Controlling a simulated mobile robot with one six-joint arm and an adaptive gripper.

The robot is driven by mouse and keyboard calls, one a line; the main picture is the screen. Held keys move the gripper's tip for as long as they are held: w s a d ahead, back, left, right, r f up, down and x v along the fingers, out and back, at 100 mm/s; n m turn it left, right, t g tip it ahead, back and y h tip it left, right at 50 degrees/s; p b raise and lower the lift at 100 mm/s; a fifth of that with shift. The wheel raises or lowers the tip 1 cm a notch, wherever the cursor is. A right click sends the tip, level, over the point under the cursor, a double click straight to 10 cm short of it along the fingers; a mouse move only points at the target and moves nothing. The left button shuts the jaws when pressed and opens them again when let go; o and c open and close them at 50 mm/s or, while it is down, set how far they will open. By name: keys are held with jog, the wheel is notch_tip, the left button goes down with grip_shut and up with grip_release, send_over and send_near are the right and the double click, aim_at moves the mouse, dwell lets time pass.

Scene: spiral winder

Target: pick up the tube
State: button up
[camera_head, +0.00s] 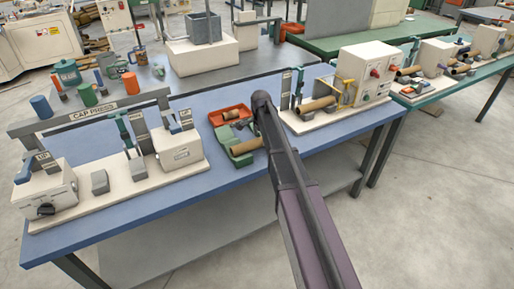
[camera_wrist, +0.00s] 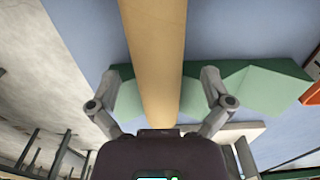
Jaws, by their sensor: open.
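A tan cardboard tube (camera_wrist: 155,60) runs lengthwise up the middle of the wrist view, between the two fingers of my gripper (camera_wrist: 161,80). The fingers are spread, one on each side of the tube, with a visible gap at both sides. A green faceted support (camera_wrist: 255,85) lies beneath and beside the tube. In the head view a tan tube (camera_head: 245,147) rests on a green cradle (camera_head: 225,132), just left of my arm; I take it to be the same tube. My gripper does not show in the head view. The lower end of the tube is hidden by my gripper body.
An orange-red tray (camera_head: 230,113) with another tube stands behind the cradle. The cap press (camera_head: 115,115) stands to the left. The winder box (camera_head: 358,75) with a further tube in front stands right. The front edge of the blue table (camera_head: 205,190) is clear.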

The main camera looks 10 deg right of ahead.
jog(key=shift+f+b, duration=0.6)
jog(key=shift+f, duration=0.25)
jog(key=shift+c, duration=0.2)
jog(key=c, duration=1.2)
